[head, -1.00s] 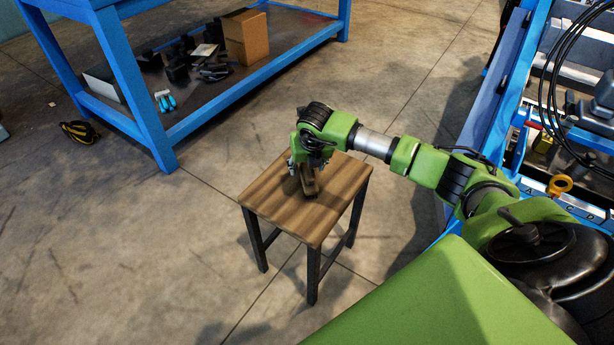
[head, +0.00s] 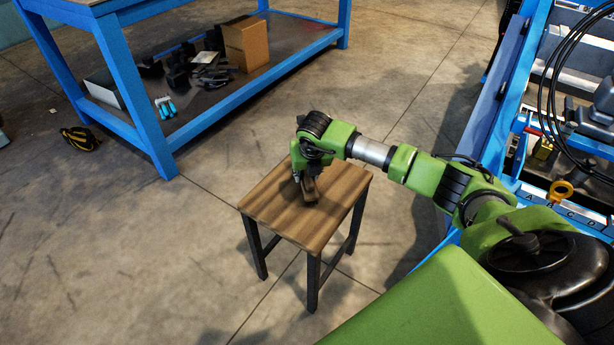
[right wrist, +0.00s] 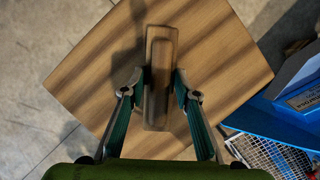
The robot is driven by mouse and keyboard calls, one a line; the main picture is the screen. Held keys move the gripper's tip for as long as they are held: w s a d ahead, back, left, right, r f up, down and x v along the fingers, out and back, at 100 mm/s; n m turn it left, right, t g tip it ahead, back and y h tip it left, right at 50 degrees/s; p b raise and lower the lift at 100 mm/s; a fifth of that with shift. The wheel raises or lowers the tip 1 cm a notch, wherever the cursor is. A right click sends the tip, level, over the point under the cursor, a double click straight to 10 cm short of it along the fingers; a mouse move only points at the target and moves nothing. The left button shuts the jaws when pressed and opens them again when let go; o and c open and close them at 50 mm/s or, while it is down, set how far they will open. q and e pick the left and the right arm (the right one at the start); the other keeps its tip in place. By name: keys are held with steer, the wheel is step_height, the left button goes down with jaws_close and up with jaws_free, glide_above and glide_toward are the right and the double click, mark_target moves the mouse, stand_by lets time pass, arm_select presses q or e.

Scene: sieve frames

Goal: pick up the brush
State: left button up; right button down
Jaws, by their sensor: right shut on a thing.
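The brush (head: 310,193) is a brown wooden block shape over the small wooden stool (head: 272,213). In the right wrist view the brush (right wrist: 160,70) is long and narrow, with the stool top (right wrist: 222,75) behind it. My right gripper (head: 304,180) points down over the stool. In the right wrist view its two fingers (right wrist: 159,88) press on the brush from both sides, near its middle. The underside of the brush is hidden, and I cannot tell whether it is clear of the stool top. My left gripper is in no view.
A blue workbench (head: 155,140) stands at the upper left, with a cardboard box (head: 245,43) and dark items on its lower shelf. A blue rack (head: 500,110) with equipment stands at the right. The concrete floor around the stool is mostly clear.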

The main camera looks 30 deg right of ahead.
step_height(320, 180, up, 3)
steer(key=shift+d+f, duration=0.1)
steer(key=s+r, duration=0.1)
steer(key=r, duration=0.1)
steer(key=s+a+r+p, duration=0.1)
steer(key=s+r, duration=0.2)
steer(key=shift+s+a+r+p, duration=0.1)
steer(key=shift+a+r+p, duration=0.1)
steer(key=shift+r+p, duration=0.15)
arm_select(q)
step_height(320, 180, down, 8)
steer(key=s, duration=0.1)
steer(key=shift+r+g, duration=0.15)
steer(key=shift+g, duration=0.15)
arm_select(e)
steer(key=s+a+r, duration=0.3)
steer(key=s+r, duration=0.1)
steer(key=s, duration=0.5)
